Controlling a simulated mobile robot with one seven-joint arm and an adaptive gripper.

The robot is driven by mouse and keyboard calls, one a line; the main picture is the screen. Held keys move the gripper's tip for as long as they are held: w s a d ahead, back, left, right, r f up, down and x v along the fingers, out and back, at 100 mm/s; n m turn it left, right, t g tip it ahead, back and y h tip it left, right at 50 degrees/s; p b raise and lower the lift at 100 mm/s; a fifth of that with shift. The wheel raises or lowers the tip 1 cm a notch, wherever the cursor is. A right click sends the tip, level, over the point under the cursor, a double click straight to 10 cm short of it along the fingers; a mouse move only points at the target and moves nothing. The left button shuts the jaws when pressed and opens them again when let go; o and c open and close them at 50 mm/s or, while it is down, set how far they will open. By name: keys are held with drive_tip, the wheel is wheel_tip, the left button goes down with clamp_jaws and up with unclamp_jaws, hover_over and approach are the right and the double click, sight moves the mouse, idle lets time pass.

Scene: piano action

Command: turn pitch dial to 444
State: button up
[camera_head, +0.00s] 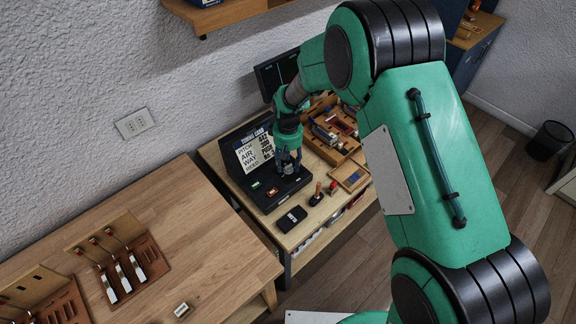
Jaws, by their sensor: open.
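A black console (266,195) stands on the small wooden bench. Its upright white card (254,152) reads PITCH, AIR WAY and REED, with values beside them that are too small to read surely. My gripper (288,170) points down over the right part of the console's base. Its jaws are open. The pitch dial cannot be made out; the gripper may be covering it. I cannot tell whether the fingers touch anything. A small green-lit piece (256,185) and a red-lit piece (272,192) show on the console, left of the gripper.
A wooden tray of tools (335,158) lies right of the console. A black box (291,218) and a dark-handled stamp (316,195) lie in front. A dark monitor (270,74) stands behind. A larger wooden table (165,225) at left has much bare top.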

drive_tip(key=shift+f, duration=0.75)
drive_tip(key=c, duration=1.1)
drive_tip(key=shift+r, duration=0.1)
drive_tip(key=shift+n, duration=0.7)
